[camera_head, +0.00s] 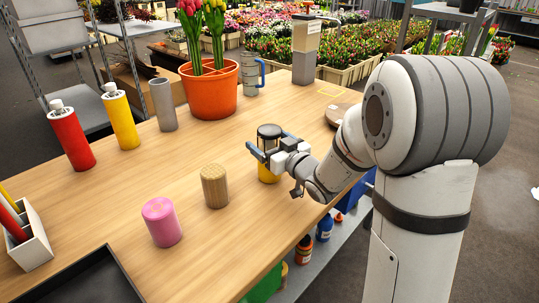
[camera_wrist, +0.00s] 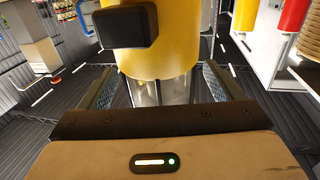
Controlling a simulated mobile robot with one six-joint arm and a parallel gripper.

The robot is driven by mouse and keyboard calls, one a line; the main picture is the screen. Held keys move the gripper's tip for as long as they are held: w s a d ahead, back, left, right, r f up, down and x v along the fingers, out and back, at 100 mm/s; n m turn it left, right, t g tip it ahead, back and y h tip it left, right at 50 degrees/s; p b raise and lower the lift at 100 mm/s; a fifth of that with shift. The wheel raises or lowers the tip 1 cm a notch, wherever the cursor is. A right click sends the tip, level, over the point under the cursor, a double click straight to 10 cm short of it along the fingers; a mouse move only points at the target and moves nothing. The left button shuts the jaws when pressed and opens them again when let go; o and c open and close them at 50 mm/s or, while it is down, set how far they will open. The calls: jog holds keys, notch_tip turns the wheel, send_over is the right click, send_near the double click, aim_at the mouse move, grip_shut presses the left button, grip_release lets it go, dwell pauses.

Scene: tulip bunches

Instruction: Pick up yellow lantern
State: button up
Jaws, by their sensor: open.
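The yellow lantern (camera_head: 268,174) stands upright on the wooden table, with a dark cap, a clear middle and a yellow base. My gripper (camera_head: 275,146) reaches in from the right, with its blue fingers at the height of the lantern's middle. In the wrist view the lantern (camera_wrist: 160,62) appears upside down, its yellow part at the top and its clear part below. My gripper (camera_wrist: 160,82) is open there, with one finger on each side of the clear part and visible gaps.
A wooden cylinder (camera_head: 214,187) and a pink canister (camera_head: 161,222) stand nearby at the front left. An orange tulip pot (camera_head: 208,95), a grey jug (camera_head: 250,78) and a dispenser (camera_head: 305,52) stand behind. Red (camera_head: 70,138) and yellow (camera_head: 120,117) bottles stand left. The table's middle left is clear.

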jog(key=c, duration=1.3)
jog(key=shift+o, duration=0.2)
jog(key=shift+r, duration=0.1)
